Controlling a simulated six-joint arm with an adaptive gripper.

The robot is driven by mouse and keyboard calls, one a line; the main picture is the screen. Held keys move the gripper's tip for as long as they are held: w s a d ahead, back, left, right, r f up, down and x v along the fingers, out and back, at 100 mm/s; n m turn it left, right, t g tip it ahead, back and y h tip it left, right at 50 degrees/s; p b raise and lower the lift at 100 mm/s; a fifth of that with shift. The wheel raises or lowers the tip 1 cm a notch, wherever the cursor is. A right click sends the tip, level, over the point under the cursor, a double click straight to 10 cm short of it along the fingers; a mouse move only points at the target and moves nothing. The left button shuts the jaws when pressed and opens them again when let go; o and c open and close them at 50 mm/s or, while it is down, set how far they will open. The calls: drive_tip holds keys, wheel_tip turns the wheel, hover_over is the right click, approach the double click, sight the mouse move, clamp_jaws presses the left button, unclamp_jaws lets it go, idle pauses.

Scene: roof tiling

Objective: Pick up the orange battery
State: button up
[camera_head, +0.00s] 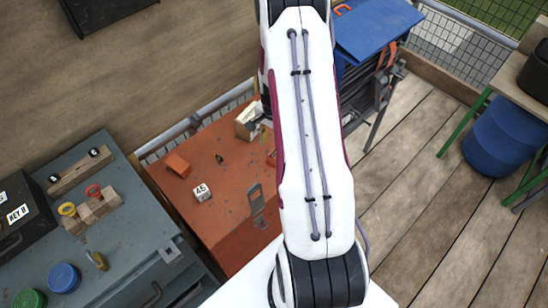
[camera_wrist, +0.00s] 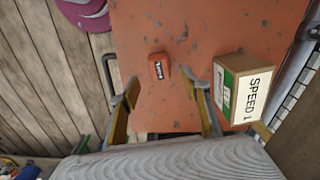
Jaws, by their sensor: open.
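In the wrist view the orange battery (camera_wrist: 158,66), a small block with a dark label, lies on a worn orange surface (camera_wrist: 190,25). My gripper (camera_wrist: 162,83) is open and empty. Its two fingers are spread to the left and right, with the battery just beyond the fingertips, roughly centred between them and not held. In the head view my white arm covers most of my gripper. A small orange block (camera_head: 178,166) shows on the orange chest (camera_head: 225,225) there; I cannot tell if it is the battery.
A box marked "SPEED 1" (camera_wrist: 240,95) stands close to the right finger. In the head view a white block marked 45 (camera_head: 202,192) and a wooden piece (camera_head: 248,122) are on the chest. A grey workbench (camera_head: 120,250) stands left and a blue barrel (camera_head: 503,135) right.

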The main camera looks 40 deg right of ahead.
sight(274, 154)
drive_tip(key=shift+f, duration=0.95)
drive_tip(key=shift+f, duration=0.15)
drive_tip(key=shift+f, duration=2.45)
clamp_jaws()
